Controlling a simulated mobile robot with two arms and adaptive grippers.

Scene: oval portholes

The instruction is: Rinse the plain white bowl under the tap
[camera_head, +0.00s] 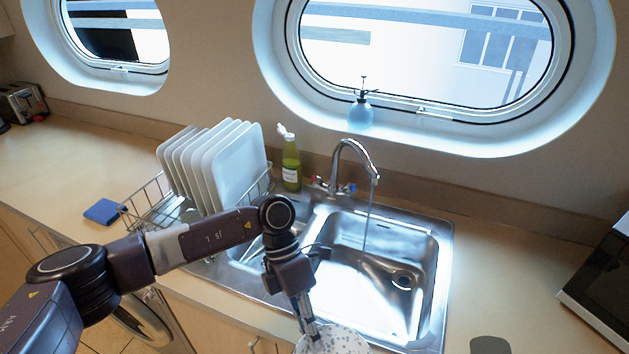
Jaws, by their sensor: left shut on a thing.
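My left gripper (312,330) is shut on a white bowl with grey speckles (336,342), at the sink's front edge. The picture's bottom edge cuts off most of this bowl. I see no plain white bowl. The chrome tap (352,152) stands behind the steel sink (434,262), and a thin stream of water (366,225) runs from its spout into the right basin. The held bowl is nearer to me than the stream and apart from it. My right gripper is not in view.
A wire dish rack (150,197) with several white plates (238,165) stands left of the sink. A green bottle (291,165) is behind it. A blue sponge (103,211) lies on the left counter. A dark appliance (600,285) stands far right. The counter right of the sink is mostly clear.

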